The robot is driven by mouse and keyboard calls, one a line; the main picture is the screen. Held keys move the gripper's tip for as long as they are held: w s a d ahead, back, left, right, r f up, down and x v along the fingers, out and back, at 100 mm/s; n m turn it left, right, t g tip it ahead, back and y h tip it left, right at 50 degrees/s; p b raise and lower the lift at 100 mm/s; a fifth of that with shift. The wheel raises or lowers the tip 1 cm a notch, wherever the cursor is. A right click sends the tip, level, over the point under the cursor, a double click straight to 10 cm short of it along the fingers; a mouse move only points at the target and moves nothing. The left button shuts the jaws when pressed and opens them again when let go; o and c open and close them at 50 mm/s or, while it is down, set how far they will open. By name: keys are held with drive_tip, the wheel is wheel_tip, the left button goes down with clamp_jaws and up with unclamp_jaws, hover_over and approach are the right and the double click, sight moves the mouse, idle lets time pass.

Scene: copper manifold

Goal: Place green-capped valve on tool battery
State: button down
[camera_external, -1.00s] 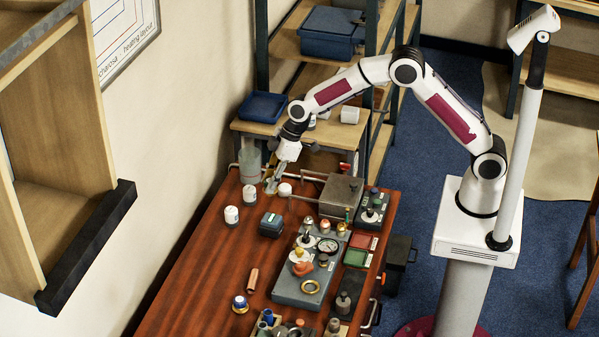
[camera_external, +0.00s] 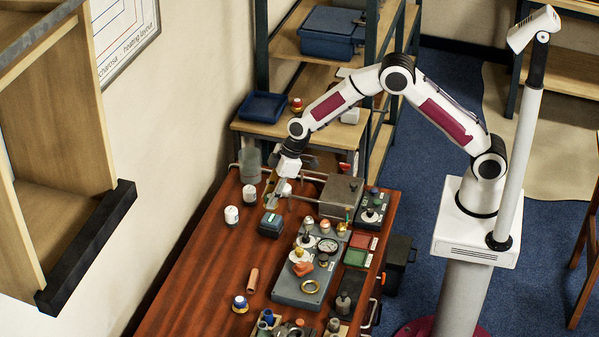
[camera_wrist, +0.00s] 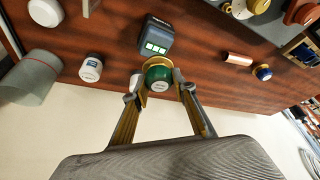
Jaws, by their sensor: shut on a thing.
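The green-capped valve (camera_wrist: 158,76) is between the fingertips of my gripper (camera_wrist: 160,86), which is shut on it. In the wrist view its round green cap faces the camera. The valve is hard to make out there.
White jars (camera_external: 231,215) stand left of the tool battery. A glass jar (camera_external: 249,166) stands at the far left corner. A grey metal box (camera_external: 341,195) and a grey fixture with a gauge (camera_external: 311,285) are to the right. The front left of the table is clear.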

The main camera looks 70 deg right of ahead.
drive_tip(key=shift+f, duration=0.1)
drive_tip(key=shift+f, duration=1.8)
drive_tip(key=shift+f, duration=0.15)
drive_tip(key=c, duration=1.6)
unclamp_jaws()
drive_tip(key=shift+c, duration=0.2)
drive_tip(key=v, duration=1.2)
drive_tip(key=shift+r, duration=0.25)
